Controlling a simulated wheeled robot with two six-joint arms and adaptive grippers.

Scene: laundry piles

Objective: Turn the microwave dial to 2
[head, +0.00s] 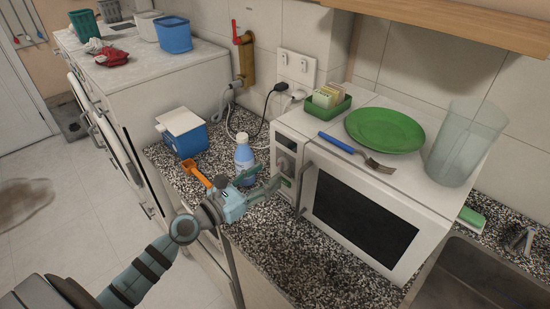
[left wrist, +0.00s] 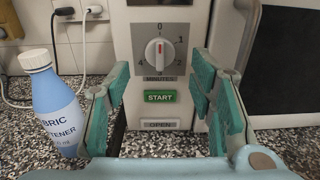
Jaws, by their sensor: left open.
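The white microwave (head: 300,206) stands on the granite counter, with its control panel on the left of its front. Its dial (left wrist: 160,52) is a round grey knob whose pointer looks upright, toward the 0 mark. The marks 1 and 2 are on its right side and 4 is at lower left. The green START button (left wrist: 160,97) and the OPEN button (left wrist: 160,124) are below it. My left gripper (head: 276,180) is open and empty in front of the panel. In the left wrist view its fingers (left wrist: 161,80) flank the dial and button area, apart from the dial. My right gripper is out of view.
A blue softener bottle (left wrist: 57,105) stands close left of my left gripper. An orange scoop (head: 197,174) and a blue box (head: 186,140) are farther left. A green plate (head: 385,130), a fork (head: 345,146) and a clear container (head: 465,145) rest on the microwave. A sink (head: 470,275) is at right.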

